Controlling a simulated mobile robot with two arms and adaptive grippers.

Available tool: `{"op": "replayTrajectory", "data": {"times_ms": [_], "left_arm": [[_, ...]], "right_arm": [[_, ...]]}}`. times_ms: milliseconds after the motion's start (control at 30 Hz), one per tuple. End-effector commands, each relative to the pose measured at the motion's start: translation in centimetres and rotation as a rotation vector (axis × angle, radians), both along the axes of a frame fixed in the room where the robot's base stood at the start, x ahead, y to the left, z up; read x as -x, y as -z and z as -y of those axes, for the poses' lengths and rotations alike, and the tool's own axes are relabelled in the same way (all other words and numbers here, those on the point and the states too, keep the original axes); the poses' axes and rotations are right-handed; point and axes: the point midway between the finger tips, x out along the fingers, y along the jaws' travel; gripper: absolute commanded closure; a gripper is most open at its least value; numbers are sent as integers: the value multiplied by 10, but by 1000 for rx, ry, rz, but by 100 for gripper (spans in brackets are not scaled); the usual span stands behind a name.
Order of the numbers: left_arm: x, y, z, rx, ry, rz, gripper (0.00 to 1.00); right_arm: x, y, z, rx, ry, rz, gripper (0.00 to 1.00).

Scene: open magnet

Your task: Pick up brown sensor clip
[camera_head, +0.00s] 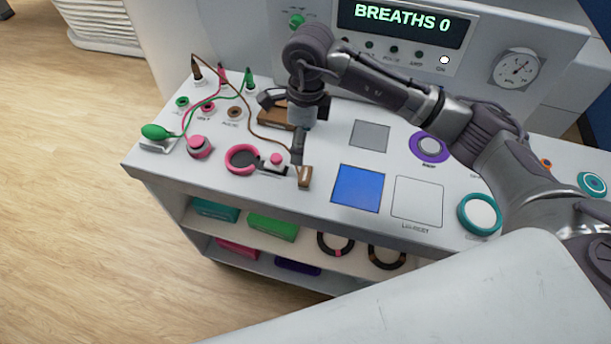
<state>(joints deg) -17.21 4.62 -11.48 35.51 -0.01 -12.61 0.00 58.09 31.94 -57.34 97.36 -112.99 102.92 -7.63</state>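The brown sensor clip (304,178) stands near the front edge of the white cart top (150,170). A thin brown cable (238,133) runs from near it back to a brown plug (196,72). My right gripper (281,131) is just behind and above the clip, with its fingers spread wide. One finger points down close to the clip's top; the other juts left. I cannot tell whether the near finger touches the clip. My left gripper is not in view.
A pink ring (241,159) and a small black-and-pink part (273,162) lie left of the clip. A brown block (273,117) is partly hidden behind the gripper. A blue square (358,188) lies to the right. A console with a screen (403,20) stands behind.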

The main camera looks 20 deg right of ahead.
Motion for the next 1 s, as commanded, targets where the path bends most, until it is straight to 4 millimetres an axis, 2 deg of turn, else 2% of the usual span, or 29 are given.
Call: {"op": "replayTrajectory", "data": {"times_ms": [33, 133, 500, 767, 900, 1000], "left_arm": [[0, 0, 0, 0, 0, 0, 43], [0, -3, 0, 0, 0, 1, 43], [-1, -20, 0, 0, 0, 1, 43], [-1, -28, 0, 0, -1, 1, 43], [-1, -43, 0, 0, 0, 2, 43], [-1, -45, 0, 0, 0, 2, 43]], "right_arm": [[-3, -2, 10, 44, 8, 5, 8], [-4, 2, 19, 79, 15, 3, 8], [-3, 68, 17, 74, 14, 1, 8], [-3, 87, 17, 74, 13, 0, 8], [-3, 108, 16, 74, 14, -3, 8], [-4, 123, 16, 73, 14, 0, 8]]}}
